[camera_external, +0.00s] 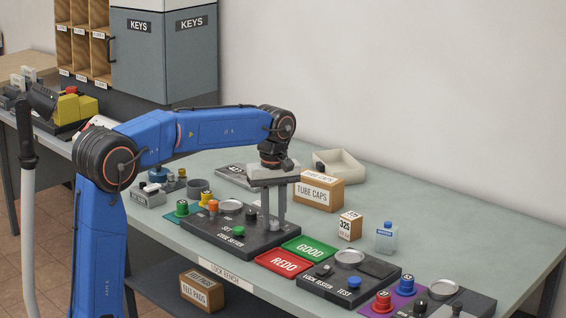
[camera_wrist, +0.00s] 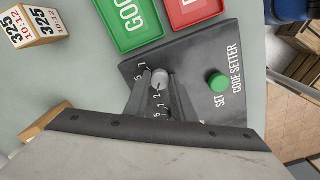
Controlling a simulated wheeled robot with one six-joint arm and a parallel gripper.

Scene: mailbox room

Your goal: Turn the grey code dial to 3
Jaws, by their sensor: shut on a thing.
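The code setter (camera_external: 205,232) is a dark panel on the bench with a green SET button (camera_external: 238,230). In the wrist view the panel (camera_wrist: 208,50) shows the grey code dial (camera_wrist: 160,79) with white numerals around it and the green button (camera_wrist: 218,83) beside it. My gripper (camera_external: 273,226) points down over the panel's right part. In the wrist view my gripper (camera_wrist: 161,86) has its two fingers on either side of the dial, shut on it. The fingers hide some numerals, and I cannot read the dial's setting.
Green GOOD tray (camera_external: 308,249) and red REDO tray (camera_external: 284,264) lie right of the panel, then the lock tester (camera_external: 340,288). The bench's back right is clear.

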